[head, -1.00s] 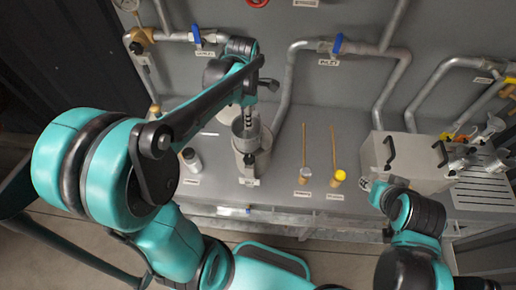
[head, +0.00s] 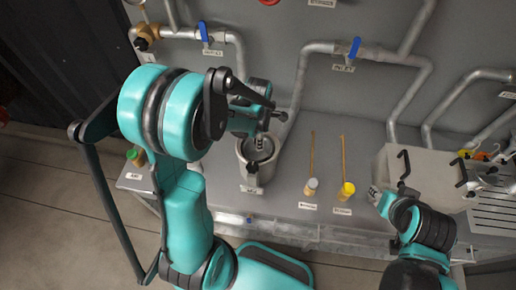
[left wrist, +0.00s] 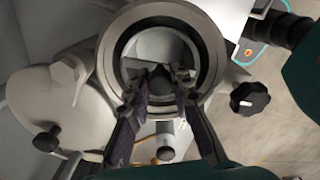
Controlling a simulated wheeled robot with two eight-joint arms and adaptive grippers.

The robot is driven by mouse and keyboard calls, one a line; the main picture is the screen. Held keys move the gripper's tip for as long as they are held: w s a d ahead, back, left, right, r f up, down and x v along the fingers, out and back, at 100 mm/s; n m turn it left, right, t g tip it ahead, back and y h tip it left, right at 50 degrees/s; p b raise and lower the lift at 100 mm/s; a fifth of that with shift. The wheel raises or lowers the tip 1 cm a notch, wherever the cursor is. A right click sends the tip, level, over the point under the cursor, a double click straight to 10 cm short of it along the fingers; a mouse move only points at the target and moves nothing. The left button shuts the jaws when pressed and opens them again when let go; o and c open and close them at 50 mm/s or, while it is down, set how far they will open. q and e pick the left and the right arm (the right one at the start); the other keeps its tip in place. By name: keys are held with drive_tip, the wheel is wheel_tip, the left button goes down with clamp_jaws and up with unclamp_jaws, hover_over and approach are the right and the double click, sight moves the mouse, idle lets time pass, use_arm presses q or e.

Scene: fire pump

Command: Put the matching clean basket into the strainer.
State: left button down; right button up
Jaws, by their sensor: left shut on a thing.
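The strainer (head: 245,168) is an open-topped grey metal pot on the bench, with a label at its front. In the left wrist view, its round mouth (left wrist: 212,50) is open and its lid (left wrist: 62,108) is swung to the side. My left gripper (head: 259,143) points down at the mouth; its fingers (left wrist: 172,74) are shut on the basket. The pale basket (left wrist: 165,44) shows inside the dark ring of the mouth, partly hidden by the fingers. How deep it sits is unclear. My right gripper (head: 378,196) is by the grey box, its fingers too small to read.
A yellow-ended stick (head: 346,190) and a grey-ended stick (head: 311,187) lie right of the strainer. A grey box (head: 425,180) with black handles and a slotted drainer (head: 492,211) are further right. Pipes with a blue-handled valve (head: 354,49) run behind.

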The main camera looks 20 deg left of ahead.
use_arm(q)
wheel_tip(320, 180, down, 4)
drive_tip(key=shift+f+b, duration=0.1)
drive_tip(key=shift+b, duration=0.35)
drive_tip(key=c, duration=1.3)
unclamp_jaws()
drive_tip(key=shift+f, duration=0.1)
drive_tip(key=shift+c, duration=0.2)
